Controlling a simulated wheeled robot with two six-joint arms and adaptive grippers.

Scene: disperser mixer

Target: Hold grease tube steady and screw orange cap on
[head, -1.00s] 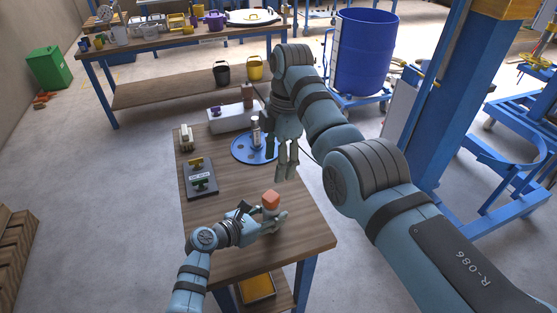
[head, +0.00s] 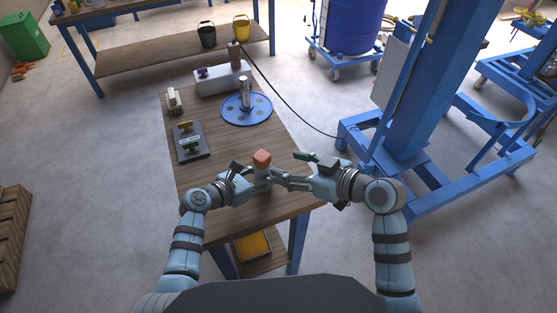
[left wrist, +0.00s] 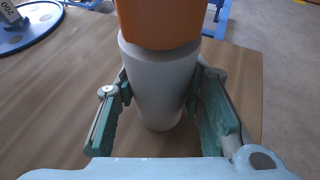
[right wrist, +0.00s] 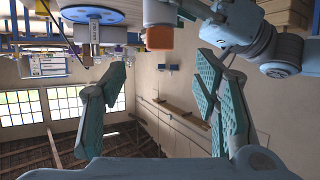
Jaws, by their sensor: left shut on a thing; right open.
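The pale grease tube (left wrist: 160,90) stands upright between the fingers of my left gripper (left wrist: 160,108), which is shut on it. The orange cap (head: 262,157) sits on top of the tube; it also shows in the left wrist view (left wrist: 158,22). I cannot tell how tightly it is seated. My right gripper (head: 285,169) is open and empty, just right of the tube in the head view, its fingers pointing left towards it. In the right wrist view the cap (right wrist: 160,38) appears upside down beyond the open fingers (right wrist: 160,85), apart from them.
A blue stand (head: 402,125) is right of the table. The table's near right corner is clear.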

